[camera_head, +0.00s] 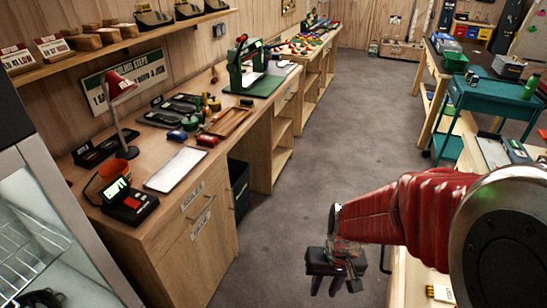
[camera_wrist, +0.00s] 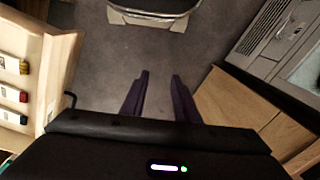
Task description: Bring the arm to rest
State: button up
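My gripper (camera_head: 333,284) hangs over the grey floor at the lower right of the head view, below the red-sleeved part of my arm (camera_head: 420,208). In the wrist view my gripper (camera_wrist: 158,92) points down toward the floor. Its two dark purple fingers stand apart with bare floor showing between them. Nothing is held between the fingers, and they touch nothing.
A long wooden workbench (camera_head: 217,219) with a red lamp (camera_head: 118,88) and a green press (camera_head: 245,68) runs along the left. A teal cart (camera_head: 490,100) stands at the right. The floor aisle (camera_head: 330,130) between is clear. Shelf wood (camera_wrist: 38,60) is left of my gripper.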

jog(key=s+d+r+t, duration=0.1)
jog(key=s+r+t, duration=0.1)
jog(key=r, duration=0.8)
jog(key=s+d+r+t, duration=0.2)
jog(key=s+r+t, duration=0.1)
jog(key=r, duration=0.8)
jog(key=shift+s+r+h, duration=0.2)
jog(key=shift+s+h, duration=0.2)
jog(key=shift+s, duration=0.25)
